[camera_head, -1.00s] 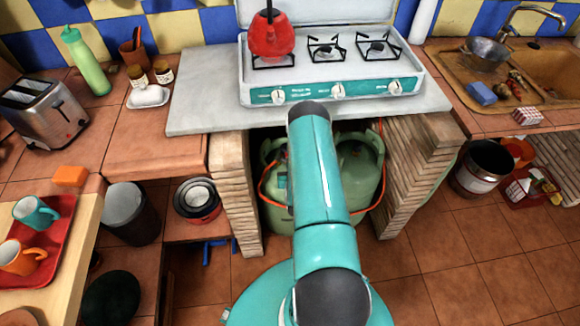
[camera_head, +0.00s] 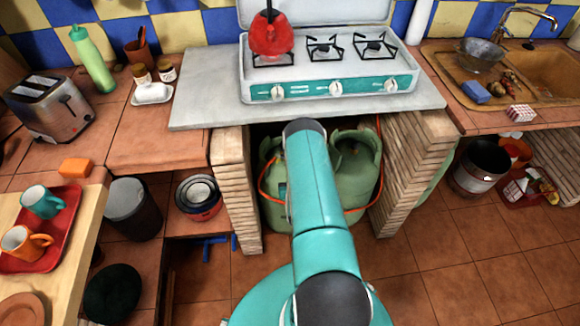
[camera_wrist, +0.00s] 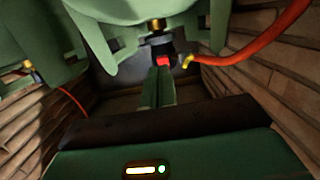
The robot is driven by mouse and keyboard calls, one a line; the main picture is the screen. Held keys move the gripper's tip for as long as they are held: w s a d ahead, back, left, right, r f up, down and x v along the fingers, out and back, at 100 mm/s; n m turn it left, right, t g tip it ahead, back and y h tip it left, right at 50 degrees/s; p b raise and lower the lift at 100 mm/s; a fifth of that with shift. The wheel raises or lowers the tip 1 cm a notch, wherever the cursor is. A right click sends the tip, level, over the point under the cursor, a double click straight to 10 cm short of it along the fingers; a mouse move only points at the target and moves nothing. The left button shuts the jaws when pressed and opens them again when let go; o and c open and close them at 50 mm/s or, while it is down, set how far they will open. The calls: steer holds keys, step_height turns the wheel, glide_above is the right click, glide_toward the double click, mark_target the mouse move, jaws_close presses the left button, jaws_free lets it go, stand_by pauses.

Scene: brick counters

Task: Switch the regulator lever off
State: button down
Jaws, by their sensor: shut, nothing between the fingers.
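In the wrist view, a dark regulator (camera_wrist: 158,46) sits on the brass valve of a green gas cylinder (camera_wrist: 110,30). Its small red lever (camera_wrist: 163,61) shows right at the tips of my gripper (camera_wrist: 160,72). My gripper's green fingers are closed together and empty. I cannot tell whether they touch the lever. An orange hose (camera_wrist: 262,45) leaves the regulator by a yellow fitting. In the head view, the cylinders (camera_head: 355,172) stand under the stove counter, and my arm hides the gripper and the regulator.
Brick pillars (camera_head: 236,190) and (camera_head: 408,170) flank the cylinder alcove. The grey counter slab (camera_head: 205,95) with the stove (camera_head: 330,75) and red kettle (camera_head: 270,35) is above. A second cylinder (camera_wrist: 35,50) with its own valve is at left in the wrist view.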

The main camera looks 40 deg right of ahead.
steer(key=f, duration=0.1)
steer(key=s+f, duration=0.1)
steer(key=a+f, duration=0.1)
steer(key=shift+s+f, duration=0.15)
steer(key=shift+f, duration=0.2)
stand_by(0.3)
